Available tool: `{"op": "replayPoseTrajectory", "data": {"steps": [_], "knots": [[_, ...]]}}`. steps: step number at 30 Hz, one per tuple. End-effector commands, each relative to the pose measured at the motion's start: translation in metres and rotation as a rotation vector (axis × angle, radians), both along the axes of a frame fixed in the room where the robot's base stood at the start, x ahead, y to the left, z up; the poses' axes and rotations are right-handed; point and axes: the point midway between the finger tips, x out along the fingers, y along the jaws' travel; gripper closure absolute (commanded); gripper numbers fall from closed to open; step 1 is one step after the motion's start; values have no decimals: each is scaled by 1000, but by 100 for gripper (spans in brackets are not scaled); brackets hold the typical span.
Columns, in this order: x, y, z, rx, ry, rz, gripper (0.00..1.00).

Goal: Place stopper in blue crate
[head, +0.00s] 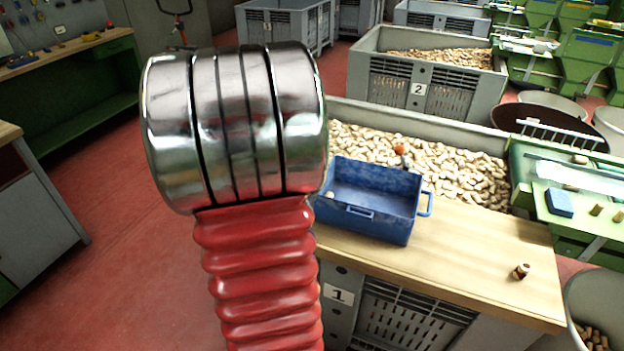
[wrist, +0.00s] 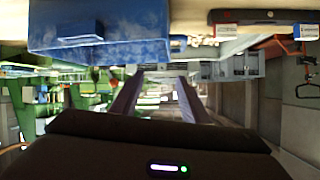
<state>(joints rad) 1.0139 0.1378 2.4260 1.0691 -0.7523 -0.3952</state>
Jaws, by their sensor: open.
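The blue crate (head: 384,228) is an open-topped tub standing on a wooden board, in the middle of the head view. A small pale piece lies inside at its left end. A small dark reddish-brown stopper with a pale end (head: 521,271) lies on the board to the right of the crate, near the front edge. In the wrist view, which looks upside down, the blue crate (wrist: 105,35) fills the upper left. My gripper (wrist: 160,76) is open, with nothing seen between its fingers. The stopper is not clear in the wrist view. My arm hides part of the head view.
The wooden board (head: 460,270) has free room right of the crate. Behind it is a grey bin (head: 455,133) full of pale corks. A green machine (head: 560,190) stands at the right, and a second cork bin (head: 425,88) stands farther back.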

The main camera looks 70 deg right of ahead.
Motion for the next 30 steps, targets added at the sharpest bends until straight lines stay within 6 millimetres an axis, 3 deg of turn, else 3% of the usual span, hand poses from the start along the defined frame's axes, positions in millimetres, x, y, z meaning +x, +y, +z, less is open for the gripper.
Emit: {"op": "replayPoseTrajectory", "data": {"steps": [20, 23, 25, 28, 30], "knots": [[3, 0, 1, 1, -3, 9, 59], [21, 5, 5, 4, -19, 57, 59], [45, 12, 12, 11, -41, 125, 59], [95, 34, 25, 31, -80, 272, 59], [135, 59, 36, 55, -108, 399, 59]]}}
